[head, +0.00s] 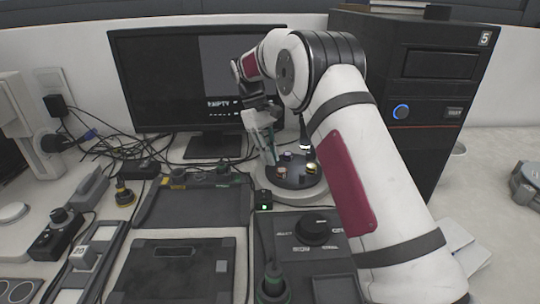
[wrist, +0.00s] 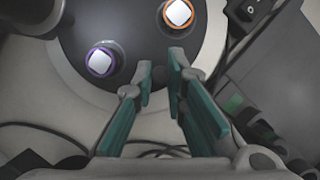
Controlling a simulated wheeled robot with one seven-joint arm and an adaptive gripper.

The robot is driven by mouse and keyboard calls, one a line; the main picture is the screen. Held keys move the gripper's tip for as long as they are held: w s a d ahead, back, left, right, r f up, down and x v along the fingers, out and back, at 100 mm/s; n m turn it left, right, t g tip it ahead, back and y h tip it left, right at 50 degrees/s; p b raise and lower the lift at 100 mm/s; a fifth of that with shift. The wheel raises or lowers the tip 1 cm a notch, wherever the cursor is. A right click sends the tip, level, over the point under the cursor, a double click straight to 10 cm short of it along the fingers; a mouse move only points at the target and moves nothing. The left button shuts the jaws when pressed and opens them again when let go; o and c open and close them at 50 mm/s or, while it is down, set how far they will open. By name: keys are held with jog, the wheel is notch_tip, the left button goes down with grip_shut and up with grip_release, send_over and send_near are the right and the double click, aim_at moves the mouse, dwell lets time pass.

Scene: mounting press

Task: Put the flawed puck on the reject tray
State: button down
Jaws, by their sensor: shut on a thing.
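Several small pucks stand on a dark round plate (head: 296,181) in front of the monitor. In the wrist view, a purple-ringed puck (wrist: 101,61) and an orange-ringed puck (wrist: 178,14) with pale tops stand on it. I cannot tell which puck is flawed. My gripper (head: 271,160) reaches down at the plate's left side. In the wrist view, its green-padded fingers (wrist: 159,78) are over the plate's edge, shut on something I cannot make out. A shallow dark tray (head: 196,206) lies left of the plate; no label shows whether it is the reject tray.
A monitor (head: 160,85) stands behind, with loose cables to its left. A black tower (head: 425,100) stands at the right. A control box with a knob (head: 314,232) is in front of the plate. A flat dark case (head: 170,272) lies at the front.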

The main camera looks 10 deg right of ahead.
dwell(0.3)
jog(key=c, duration=1.6)
grip_release()
notch_tip(320, 180, up, 10)
